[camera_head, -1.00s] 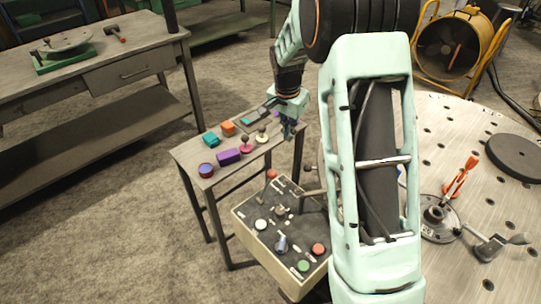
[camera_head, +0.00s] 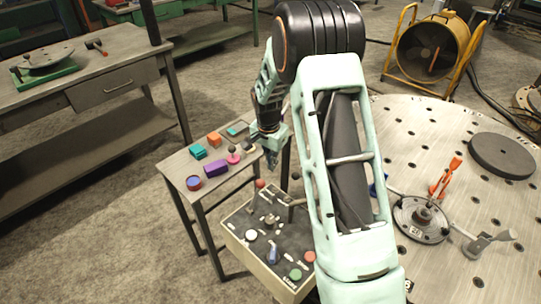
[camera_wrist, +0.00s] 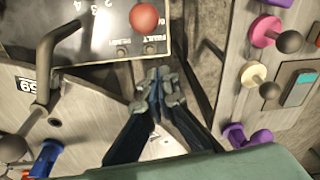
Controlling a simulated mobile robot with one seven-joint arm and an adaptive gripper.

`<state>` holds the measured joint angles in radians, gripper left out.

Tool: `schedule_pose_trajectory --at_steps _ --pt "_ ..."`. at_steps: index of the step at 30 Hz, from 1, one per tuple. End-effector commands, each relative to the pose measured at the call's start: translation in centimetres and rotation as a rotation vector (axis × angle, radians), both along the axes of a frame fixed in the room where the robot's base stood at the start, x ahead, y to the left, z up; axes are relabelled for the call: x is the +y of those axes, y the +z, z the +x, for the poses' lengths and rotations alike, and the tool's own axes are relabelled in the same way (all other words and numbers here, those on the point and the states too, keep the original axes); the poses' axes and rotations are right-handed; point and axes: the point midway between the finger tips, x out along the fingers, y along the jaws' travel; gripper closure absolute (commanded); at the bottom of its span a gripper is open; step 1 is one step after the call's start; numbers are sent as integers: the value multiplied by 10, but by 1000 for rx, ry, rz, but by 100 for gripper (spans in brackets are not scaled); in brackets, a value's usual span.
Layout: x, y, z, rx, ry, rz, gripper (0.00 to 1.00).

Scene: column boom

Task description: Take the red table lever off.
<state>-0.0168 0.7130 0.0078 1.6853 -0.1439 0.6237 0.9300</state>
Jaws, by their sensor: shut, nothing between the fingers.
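A lever with a red ball knob (camera_head: 260,183) stands at the far edge of the control box (camera_head: 238,243). In the wrist view a red ball (camera_wrist: 144,17) shows at the top, over the dark panel. An orange-red upright lever (camera_head: 446,178) stands on the round perforated table (camera_head: 455,270). I cannot tell for certain which of these is the red table lever. My gripper (camera_head: 272,162) hangs above and beyond the control box's far edge. In the wrist view my gripper (camera_wrist: 160,88) is shut and empty, apart from the red ball.
A small side table (camera_head: 181,168) holds several coloured blocks and knobs, including a purple block (camera_head: 215,170). A bent grey lever (camera_wrist: 58,52) and a blue piece (camera_wrist: 46,158) show in the wrist view. A workbench (camera_head: 125,45) stands left, a yellow fan (camera_head: 437,48) behind.

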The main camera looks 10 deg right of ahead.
Motion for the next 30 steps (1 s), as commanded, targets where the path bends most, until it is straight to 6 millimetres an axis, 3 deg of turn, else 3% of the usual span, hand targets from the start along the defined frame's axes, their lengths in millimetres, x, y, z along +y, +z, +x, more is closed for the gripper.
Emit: schedule_pose_trajectory --at_steps 5,12,30 --pt "-1 -32 3 1 1 1 100" --pt "22 -21 -19 -2 2 0 100" --pt "27 -21 -24 -5 2 -6 100"
